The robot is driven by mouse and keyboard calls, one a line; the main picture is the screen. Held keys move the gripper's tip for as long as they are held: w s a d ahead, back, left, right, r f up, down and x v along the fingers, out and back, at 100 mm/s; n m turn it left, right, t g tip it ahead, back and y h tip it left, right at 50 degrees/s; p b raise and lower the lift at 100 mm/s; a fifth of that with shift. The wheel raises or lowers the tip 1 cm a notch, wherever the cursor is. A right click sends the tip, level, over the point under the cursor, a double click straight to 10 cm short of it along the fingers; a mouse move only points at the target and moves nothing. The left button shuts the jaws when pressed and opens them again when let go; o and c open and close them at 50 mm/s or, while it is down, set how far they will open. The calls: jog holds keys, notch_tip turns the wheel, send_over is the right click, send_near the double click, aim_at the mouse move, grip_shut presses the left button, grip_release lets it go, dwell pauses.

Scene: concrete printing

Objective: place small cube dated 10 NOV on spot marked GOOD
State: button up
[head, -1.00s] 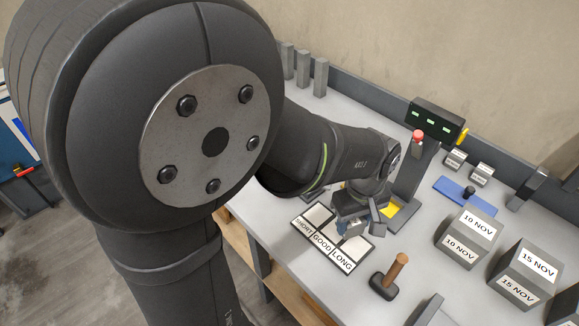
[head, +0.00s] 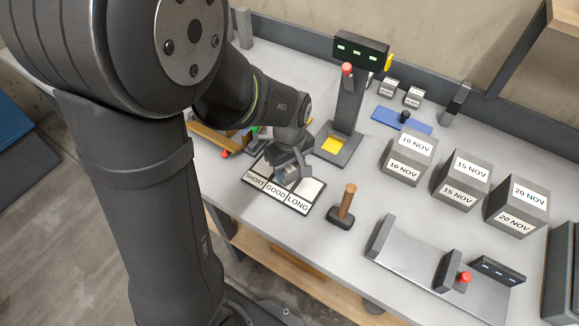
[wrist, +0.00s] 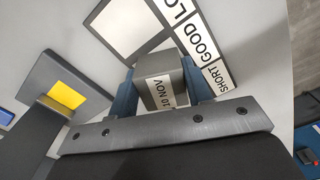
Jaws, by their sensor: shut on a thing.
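The small grey cube dated 10 NOV (wrist: 158,72) is held between the blue fingers of my gripper (wrist: 163,92) in the wrist view, its label facing the gripper. In the head view my gripper (head: 287,177) is over the board marked SHORT, GOOD, LONG (head: 304,209), around its middle. The GOOD label (wrist: 202,42) shows beside the cube in the wrist view. The cube and gripper hide most of the GOOD square. The LONG square (wrist: 124,24) shows bare. I cannot tell whether the cube touches the board.
A hammer (head: 346,205) stands right of the board. A testing stand (head: 347,110) with a yellow plate (head: 334,145) is behind it. Large dated blocks (head: 461,180), two small cubes (head: 413,97) and a blue plate (head: 390,119) are farther right. A grey steel fixture (head: 420,262) sits in front.

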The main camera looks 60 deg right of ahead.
aim_at(290, 168)
jog(key=o, duration=1.2)
jog(key=shift+f, duration=0.1)
notch_tip(290, 168, up, 12)
jog(key=shift+r, duration=0.2)
jog(key=shift+f, duration=5.1)
jog(key=shift+f, duration=0.1)
